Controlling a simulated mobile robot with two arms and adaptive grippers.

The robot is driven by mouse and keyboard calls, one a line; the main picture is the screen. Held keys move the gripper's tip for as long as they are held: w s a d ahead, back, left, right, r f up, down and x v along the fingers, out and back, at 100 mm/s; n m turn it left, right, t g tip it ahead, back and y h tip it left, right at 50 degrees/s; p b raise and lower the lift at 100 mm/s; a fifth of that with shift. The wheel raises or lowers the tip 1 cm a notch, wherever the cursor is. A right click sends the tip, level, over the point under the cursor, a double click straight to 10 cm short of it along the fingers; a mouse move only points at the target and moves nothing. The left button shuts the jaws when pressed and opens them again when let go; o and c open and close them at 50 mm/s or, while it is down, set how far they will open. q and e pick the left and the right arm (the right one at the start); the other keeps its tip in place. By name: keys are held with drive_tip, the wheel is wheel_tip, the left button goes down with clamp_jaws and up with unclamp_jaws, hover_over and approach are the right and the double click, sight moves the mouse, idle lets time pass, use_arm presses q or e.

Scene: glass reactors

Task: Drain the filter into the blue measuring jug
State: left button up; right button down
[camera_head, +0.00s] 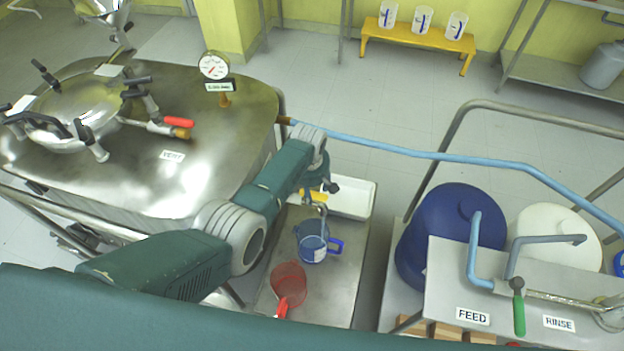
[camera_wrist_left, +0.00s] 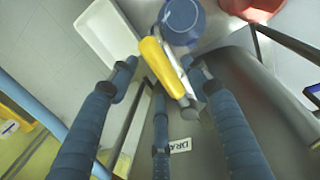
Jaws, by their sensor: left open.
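The blue measuring jug (camera_head: 311,243) stands on a steel shelf beside the filter vessel (camera_head: 190,110); it also shows at the top of the left wrist view (camera_wrist_left: 181,20). A yellow valve handle (camera_wrist_left: 155,62) on a metal outlet lies above the jug, with a partly hidden drain label (camera_wrist_left: 180,145) nearby. In the head view the yellow handle (camera_head: 311,196) is partly covered by my arm. My left gripper (camera_wrist_left: 160,75) is open, its fingers around the yellow handle; whether they touch it I cannot tell. My right gripper is not in view.
A red jug (camera_head: 288,281) stands in front of the blue one, and a white tray (camera_head: 353,197) lies behind it. A blue hose (camera_head: 430,154) crosses to the right. The feed and rinse bench (camera_head: 560,284) and a blue drum (camera_head: 445,235) stand at the right.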

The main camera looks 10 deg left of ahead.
use_arm(q)
wheel_tip(320, 180, up, 11)
drive_tip(key=s, duration=0.1)
drive_tip(key=shift+s+a, duration=0.2)
drive_tip(key=shift+s, duration=0.2)
idle(0.4)
